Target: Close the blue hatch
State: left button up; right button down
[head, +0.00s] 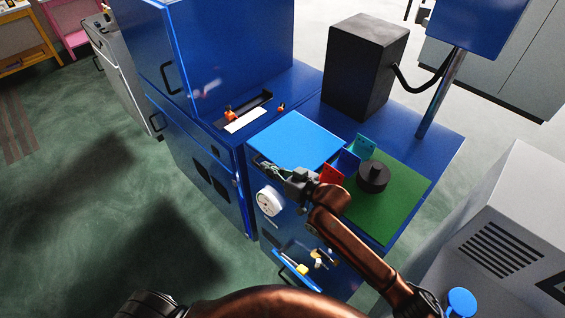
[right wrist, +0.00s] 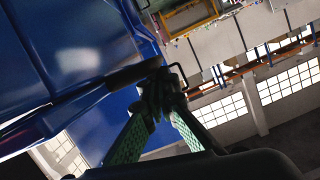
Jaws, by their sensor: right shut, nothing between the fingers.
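The tall blue cabinet (head: 235,45) stands at upper left in the head view. Its narrow blue door face (head: 143,45) carries a black handle (head: 167,78). I cannot tell whether this door is the hatch or how far it is open. My right gripper (head: 268,170) is shut and empty, near the left edge of the light-blue panel (head: 295,140). In the right wrist view its fingertips (right wrist: 162,88) meet, with a large blue surface (right wrist: 75,50) beyond them to the left. My left gripper is out of view.
A black box (head: 365,65) and a metal post (head: 440,95) stand behind the light-blue panel. A green board (head: 400,195) holds a black round part (head: 373,177). A white dial (head: 269,201) sits below my gripper. A grey vented unit (head: 500,230) stands right. Floor at left is clear.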

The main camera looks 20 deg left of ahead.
jog(key=shift+r, duration=0.3)
jog(key=shift+r+p, duration=0.3)
jog(key=shift+p, duration=0.1)
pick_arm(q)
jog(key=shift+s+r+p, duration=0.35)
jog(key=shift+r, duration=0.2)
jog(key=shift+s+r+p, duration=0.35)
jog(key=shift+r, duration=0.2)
pick_arm(e)
jog(key=s+d+r, duration=0.2)
jog(key=d+r, duration=0.3)
jog(key=d, duration=0.4)
jog(key=shift+d+r, duration=0.2)
jog(key=shift+s, duration=0.2)
